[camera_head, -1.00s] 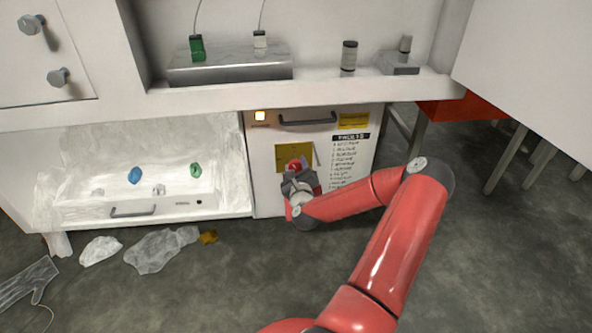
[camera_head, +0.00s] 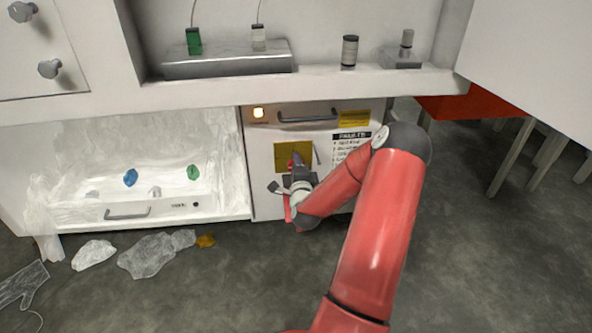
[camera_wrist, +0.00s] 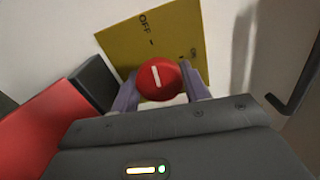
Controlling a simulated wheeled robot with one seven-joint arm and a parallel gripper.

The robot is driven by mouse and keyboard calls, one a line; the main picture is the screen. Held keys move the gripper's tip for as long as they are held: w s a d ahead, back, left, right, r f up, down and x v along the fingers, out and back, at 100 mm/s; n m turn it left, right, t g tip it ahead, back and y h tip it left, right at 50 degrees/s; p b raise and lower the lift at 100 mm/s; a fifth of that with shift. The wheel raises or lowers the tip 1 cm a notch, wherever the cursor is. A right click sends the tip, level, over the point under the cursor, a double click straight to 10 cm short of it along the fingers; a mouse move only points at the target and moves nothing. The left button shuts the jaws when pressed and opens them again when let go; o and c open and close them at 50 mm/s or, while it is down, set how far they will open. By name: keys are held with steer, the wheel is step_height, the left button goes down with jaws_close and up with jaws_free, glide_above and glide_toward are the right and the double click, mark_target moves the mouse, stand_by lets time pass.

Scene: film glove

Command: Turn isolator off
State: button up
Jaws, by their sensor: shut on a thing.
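The isolator is a round red knob (camera_wrist: 157,79) with a white line, on a yellow plate (camera_wrist: 188,28) marked OFF. In the wrist view the knob sits between the fingertips of my gripper (camera_wrist: 158,88), which is shut on it. The white line runs nearly up and down in that picture, roughly towards the OFF mark. In the head view the yellow plate (camera_head: 283,152) is on the white cabinet front, and my gripper (camera_head: 297,166) hides most of the knob.
A lit lamp (camera_head: 258,113) and a dark bar handle (camera_head: 307,117) are above the plate. A printed list (camera_head: 352,142) is to its right. Crumpled plastic (camera_head: 150,254) lies on the floor at left. A worktop edge runs above.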

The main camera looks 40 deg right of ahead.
steer(key=shift+n+b, duration=0.3)
steer(key=shift+n, duration=0.3)
steer(key=o, duration=1)
steer(key=v, duration=0.8)
steer(key=shift+d, duration=0.1)
steer(key=shift+w, duration=0.1)
